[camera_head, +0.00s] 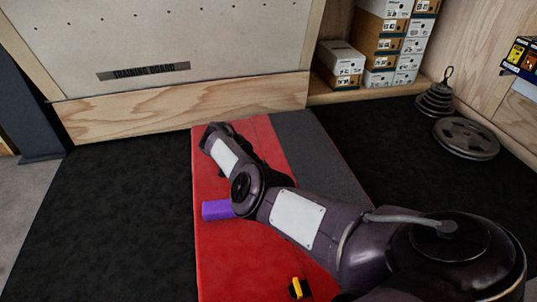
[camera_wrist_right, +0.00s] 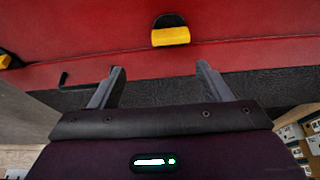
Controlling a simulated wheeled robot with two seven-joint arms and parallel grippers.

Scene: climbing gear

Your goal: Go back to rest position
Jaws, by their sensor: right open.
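My right arm reaches in from the lower right of the head view and stretches over the red mat (camera_head: 225,262). Its far end, near the top of the mat, is dark, and the fingers are hard to make out there. In the right wrist view my right gripper (camera_wrist_right: 160,70) has its two grey fingers spread apart with nothing between them. A yellow and black object (camera_wrist_right: 170,36) lies on red padding beyond the fingertips, apart from them. My left gripper is in neither view.
A purple block (camera_head: 217,210) lies on the mat beside my arm, and a small yellow and black item (camera_head: 299,288) lies near the bottom. A training board (camera_head: 160,45) stands behind. Boxes (camera_head: 380,45) and weight plates (camera_head: 466,138) are at the right. Black floor (camera_head: 110,210) at left is clear.

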